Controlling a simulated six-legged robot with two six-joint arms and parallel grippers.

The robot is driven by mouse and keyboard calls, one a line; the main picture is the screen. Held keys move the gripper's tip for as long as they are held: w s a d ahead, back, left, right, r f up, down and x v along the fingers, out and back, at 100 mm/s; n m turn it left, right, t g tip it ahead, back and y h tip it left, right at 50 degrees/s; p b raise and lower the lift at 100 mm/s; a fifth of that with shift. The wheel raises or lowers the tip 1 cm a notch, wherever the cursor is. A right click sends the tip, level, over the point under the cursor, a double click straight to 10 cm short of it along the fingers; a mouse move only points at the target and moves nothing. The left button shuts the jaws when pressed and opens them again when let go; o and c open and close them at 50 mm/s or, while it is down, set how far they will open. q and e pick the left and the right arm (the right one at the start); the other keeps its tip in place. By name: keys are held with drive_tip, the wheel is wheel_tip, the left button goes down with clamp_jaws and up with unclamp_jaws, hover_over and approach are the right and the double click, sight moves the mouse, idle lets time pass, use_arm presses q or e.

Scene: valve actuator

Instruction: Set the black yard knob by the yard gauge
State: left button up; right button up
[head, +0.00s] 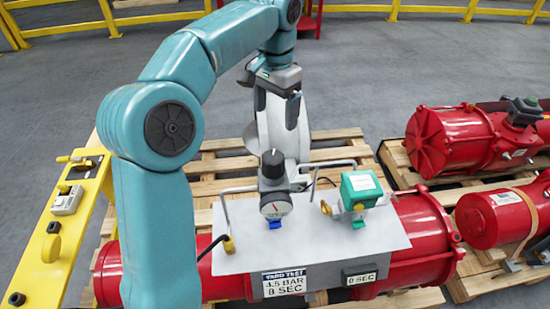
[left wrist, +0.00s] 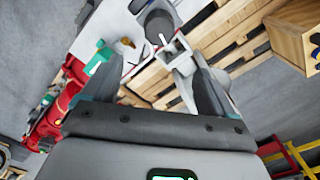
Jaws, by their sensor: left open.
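The black yard knob (head: 272,158) sits upright on top of a grey regulator on the white plate, with a pale mark on its side. The round yard gauge (head: 276,206) is just below it, with a red needle; I cannot read its value. My left gripper (head: 284,140) comes down from above, close behind the knob in the head view. In the left wrist view, the two fingers of my left gripper (left wrist: 155,70) are spread apart. The dark knob (left wrist: 160,27) shows beyond them, toward the top; nothing is held. My right gripper is out of view.
A teal-green box with yellow fittings (head: 361,188) stands right of the gauge, with grey pipe handles around. A "YARD TEST 4.5 BAR 8 SEC" sign (head: 284,283) hangs on the front. Red actuators (head: 455,140) lie on pallets at right. A yellow rail (head: 40,262) is at left.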

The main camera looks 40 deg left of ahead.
sight(275, 155)
use_arm(q)
drive_tip(key=f, duration=0.5)
drive_tip(key=f+b, duration=0.1)
drive_tip(key=f, duration=0.8)
drive_tip(key=shift+s+d+f, duration=0.2)
drive_tip(key=shift+s+f, duration=0.15)
drive_tip(key=shift+w+f, duration=0.15)
drive_tip(key=shift+f, duration=0.3)
drive_tip(key=shift+r, duration=0.1)
drive_tip(key=c, duration=1)
drive_tip(key=shift+o, duration=0.2)
drive_tip(key=shift+m, duration=0.4)
